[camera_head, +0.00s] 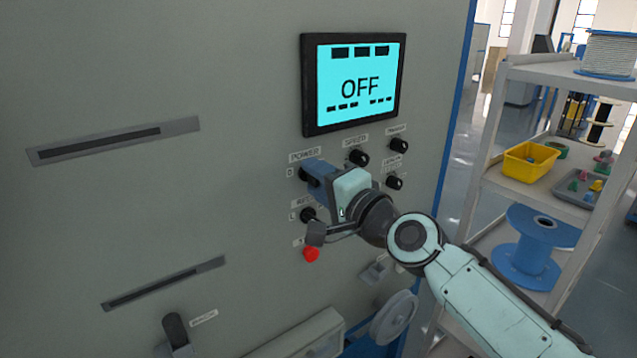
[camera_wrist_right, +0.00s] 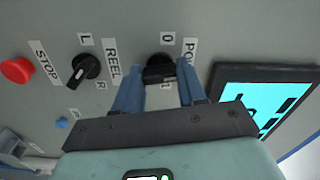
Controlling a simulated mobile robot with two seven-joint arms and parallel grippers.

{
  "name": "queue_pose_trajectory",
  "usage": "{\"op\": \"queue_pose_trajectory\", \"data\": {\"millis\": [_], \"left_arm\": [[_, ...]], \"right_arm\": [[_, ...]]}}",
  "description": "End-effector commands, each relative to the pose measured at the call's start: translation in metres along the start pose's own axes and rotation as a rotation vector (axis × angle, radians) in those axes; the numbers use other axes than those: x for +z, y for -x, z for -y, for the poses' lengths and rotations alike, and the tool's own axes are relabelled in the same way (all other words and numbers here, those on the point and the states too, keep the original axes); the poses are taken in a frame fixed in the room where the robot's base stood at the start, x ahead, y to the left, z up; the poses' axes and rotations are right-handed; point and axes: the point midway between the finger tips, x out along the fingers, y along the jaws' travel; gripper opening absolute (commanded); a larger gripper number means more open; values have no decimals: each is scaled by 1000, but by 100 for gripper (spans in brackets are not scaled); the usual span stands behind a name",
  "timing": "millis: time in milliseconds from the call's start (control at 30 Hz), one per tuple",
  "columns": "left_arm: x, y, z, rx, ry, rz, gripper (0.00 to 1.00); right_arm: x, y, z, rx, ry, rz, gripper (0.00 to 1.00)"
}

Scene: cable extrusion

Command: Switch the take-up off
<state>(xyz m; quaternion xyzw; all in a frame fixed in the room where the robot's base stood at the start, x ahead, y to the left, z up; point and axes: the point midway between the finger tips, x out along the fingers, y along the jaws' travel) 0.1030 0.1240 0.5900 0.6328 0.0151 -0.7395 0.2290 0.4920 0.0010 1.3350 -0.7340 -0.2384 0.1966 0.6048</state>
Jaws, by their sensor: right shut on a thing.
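The take-up's grey cabinet (camera_head: 230,90) fills the left and middle of the head view. Its screen (camera_head: 360,85) reads OFF on cyan. My right gripper (camera_head: 308,178) is at the power knob below the screen and hides most of it. In the right wrist view, the black power knob (camera_wrist_right: 160,67) sits between the blue fingers of my right gripper (camera_wrist_right: 157,85), under the mark 0. The gripper is shut on the knob. My left gripper is not in view.
A reel knob (camera_wrist_right: 84,68) and a red stop button (camera_wrist_right: 17,70) are beside the power knob. More knobs, including the speed knob (camera_head: 358,157), are to the right. A shelf rack (camera_head: 500,190) holds a yellow bin (camera_head: 530,160) and a blue spool (camera_head: 526,250).

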Motion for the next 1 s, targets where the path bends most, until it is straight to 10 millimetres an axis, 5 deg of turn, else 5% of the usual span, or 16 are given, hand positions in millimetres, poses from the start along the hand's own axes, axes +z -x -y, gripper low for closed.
{"op": "queue_pose_trajectory", "data": {"millis": [500, 1000], "left_arm": [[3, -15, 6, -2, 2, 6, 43], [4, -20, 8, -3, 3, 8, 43]], "right_arm": [[0, 0, -1, 0, 436, -1, 10], [-1, 0, 0, 1, 605, -1, 10]]}}
